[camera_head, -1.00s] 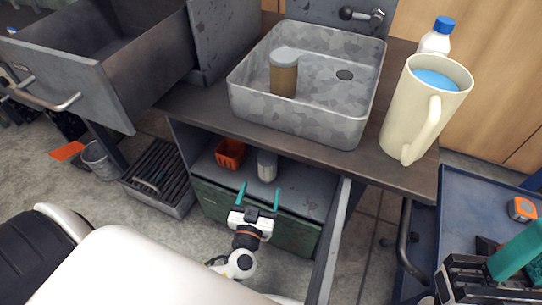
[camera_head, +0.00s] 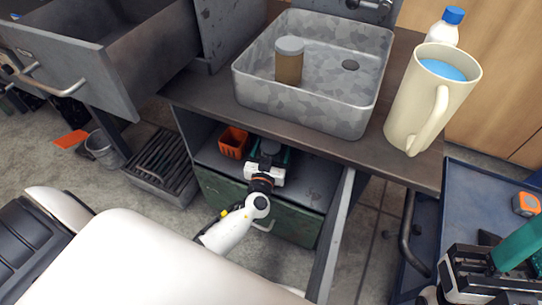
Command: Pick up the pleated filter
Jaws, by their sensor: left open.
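A small grey cylinder (camera_head: 270,147), which I take to be the pleated filter, stands on the shelf of the open compartment under the counter. It is mostly hidden behind my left gripper (camera_head: 270,154). My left gripper is open, with its teal fingers reaching in on either side of the cylinder. I cannot tell whether they touch it. Part of my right gripper (camera_head: 513,250) shows at the lower right, over the blue cart; one teal finger is visible, and its opening is unclear.
An orange bin (camera_head: 234,142) stands just left of the cylinder. The counter is above, with a metal basin (camera_head: 300,112) holding a brown jar (camera_head: 289,67), and a cream jug (camera_head: 415,105). A green drawer (camera_head: 285,210) is below the shelf. A blue cart (camera_head: 465,205) is at right.

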